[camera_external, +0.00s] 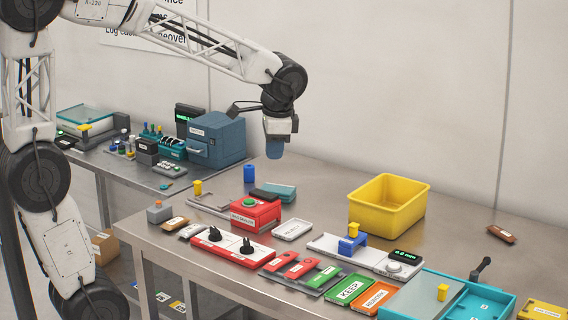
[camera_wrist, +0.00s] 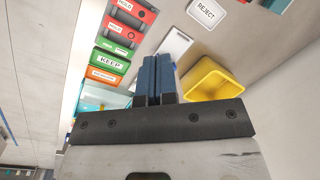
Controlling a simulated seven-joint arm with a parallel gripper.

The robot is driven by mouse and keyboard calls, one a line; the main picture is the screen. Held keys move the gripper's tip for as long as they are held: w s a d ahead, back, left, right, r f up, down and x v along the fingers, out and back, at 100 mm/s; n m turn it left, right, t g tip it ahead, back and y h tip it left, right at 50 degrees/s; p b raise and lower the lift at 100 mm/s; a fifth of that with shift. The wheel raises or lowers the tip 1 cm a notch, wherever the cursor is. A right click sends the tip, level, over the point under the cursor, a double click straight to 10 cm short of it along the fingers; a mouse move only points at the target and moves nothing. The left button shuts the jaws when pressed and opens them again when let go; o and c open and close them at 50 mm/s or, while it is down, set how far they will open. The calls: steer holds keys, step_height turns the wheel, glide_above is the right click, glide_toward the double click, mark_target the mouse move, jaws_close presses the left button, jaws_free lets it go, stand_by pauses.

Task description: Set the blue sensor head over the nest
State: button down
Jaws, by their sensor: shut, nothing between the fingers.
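A blue block with a yellow knob, which looks like the blue sensor head (camera_external: 354,241), sits on a white base plate (camera_external: 325,243) beside a green digital readout (camera_external: 402,253). The nest cannot be told apart clearly; it may be part of this plate. My gripper (camera_external: 275,150) is high above the back of the table, left of the sensor head and well apart from it. In the wrist view its blue-grey fingers (camera_wrist: 155,75) are pressed together and empty.
A yellow bin (camera_external: 388,207) stands behind the sensor head. A teal tray (camera_external: 450,300) is at front right. The back right is mostly clear.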

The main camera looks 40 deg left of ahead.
steer(key=w+d+f+m+y, duration=0.1)
steer(key=w+d+f+m, duration=0.2)
steer(key=d, duration=0.5)
steer(key=w+d+f+m+y, duration=0.1)
steer(key=w+d+f+m, duration=0.2)
steer(key=w+d, duration=0.3)
steer(key=w+d+f+m, duration=0.3)
steer(key=w+d+f, duration=0.1)
steer(key=d, duration=0.6)
steer(key=shift+w+g+y, duration=0.3)
steer(key=shift+w+y, duration=0.1)
steer(key=shift+w, duration=0.25)
steer(key=shift+f, duration=0.15)
glide_toward(357, 237)
steer(key=f, duration=0.1)
steer(key=d+f, duration=0.1)
steer(key=f, duration=0.1)
steer(key=d+f, duration=0.1)
steer(key=shift+s+d+f, duration=0.1)
steer(key=shift+d+f, duration=0.05)
steer(key=shift+f, duration=0.1)
steer(key=shift+a+r, duration=0.1)
steer(key=shift+a, duration=1.85)
